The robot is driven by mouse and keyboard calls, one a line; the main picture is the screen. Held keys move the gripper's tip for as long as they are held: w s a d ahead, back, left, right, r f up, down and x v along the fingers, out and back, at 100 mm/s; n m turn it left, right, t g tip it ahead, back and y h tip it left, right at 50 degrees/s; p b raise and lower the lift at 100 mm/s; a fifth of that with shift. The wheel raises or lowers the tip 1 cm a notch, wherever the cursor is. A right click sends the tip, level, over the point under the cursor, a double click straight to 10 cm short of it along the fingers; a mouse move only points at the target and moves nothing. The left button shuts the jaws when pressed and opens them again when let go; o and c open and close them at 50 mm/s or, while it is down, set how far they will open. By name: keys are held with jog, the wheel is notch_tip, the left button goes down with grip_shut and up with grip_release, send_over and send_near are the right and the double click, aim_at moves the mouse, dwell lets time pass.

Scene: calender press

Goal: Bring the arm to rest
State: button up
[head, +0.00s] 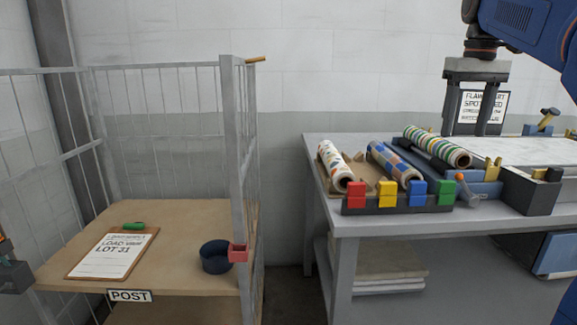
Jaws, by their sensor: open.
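My gripper (472,130) hangs from my blue arm (535,25) at the upper right of the head view. Its two dark fingers point down and stand apart, with nothing seen between them but a sign behind. The fingertips appear in front of the back part of the grey workbench (345,232). I cannot tell how high they are above it. The rest of the arm runs out of the picture at the top right.
Patterned rolls (336,165) lie on the bench behind a rack of coloured blocks (398,205). A small hammer (467,193) is beside them. A gap separates cart and bench.

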jog(key=s+a+f+t, duration=0.1)
jog(key=s+a+f, duration=0.3)
jog(key=s+f, duration=0.4)
jog(key=s+a+f+t, duration=0.1)
jog(key=s+a+f, duration=0.3)
jog(key=s+f, duration=0.5)
jog(key=s+a+f+t, duration=0.2)
jog(key=s+f, duration=0.7)
jog(key=f, duration=0.8)
jog(key=shift+a+f, duration=0.35)
jog(key=shift+a, duration=0.55)
